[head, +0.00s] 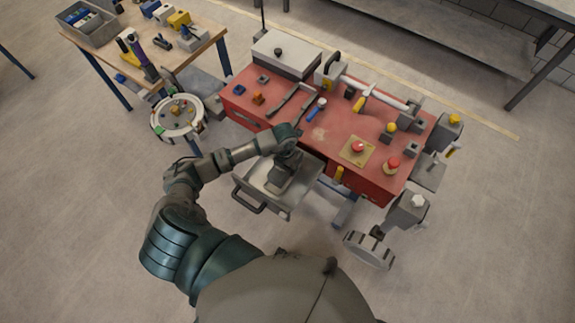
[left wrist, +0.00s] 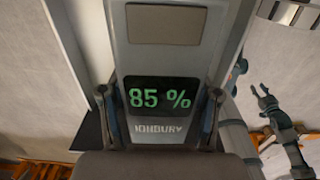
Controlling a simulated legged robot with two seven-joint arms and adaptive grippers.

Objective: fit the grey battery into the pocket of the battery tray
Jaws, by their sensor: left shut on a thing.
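The grey battery (left wrist: 165,55) fills the middle of the left wrist view, with a dark display reading 85 % in green. In the head view the battery (head: 279,182) is a small grey block under my left gripper (head: 285,160). My left gripper (left wrist: 160,118) is shut on it, one finger at each side. The battery tray (head: 305,201) is a light metal tray with a dark handle at the red bench's near side. The battery is over or in it; the pocket is hidden, so I cannot tell if it is seated. My right gripper (left wrist: 266,101) shows its fingers apart in the left wrist view.
The red bench (head: 320,133) behind the tray carries a grey box (head: 286,56), tools, knobs and a red button (head: 358,147). A round white tray (head: 178,117) stands at left. A vise-like grey part (head: 405,210) is at right. The near floor is clear.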

